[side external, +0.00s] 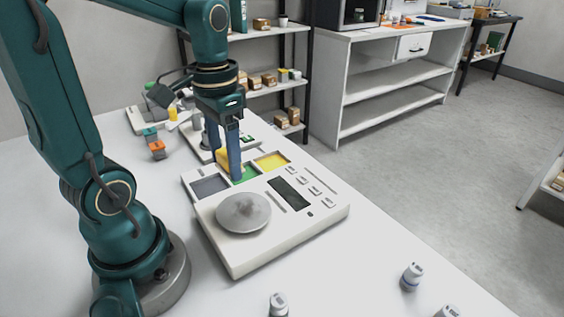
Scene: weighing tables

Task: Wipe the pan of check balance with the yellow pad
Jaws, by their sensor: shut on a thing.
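A white balance (291,239) stands on the table, with a round grey metal pan (232,223) on its left part. The pan has a darker, uneven smudge across its middle. I cannot read a label that names this balance. My gripper (226,166) points down behind the pan and is shut on the yellow pad (223,158). The pad is partly hidden by the nearer finger. The gripper is over the green section (246,175) of a strip with grey (209,186), green and yellow (272,161) sections. The pad is apart from the pan.
The balance has a dark display (290,193) and several buttons. Behind it is another white device (254,128), partly hidden by my arm. Small orange (157,150) and teal blocks lie to the left. Small metal weights (412,276) stand at the front right.

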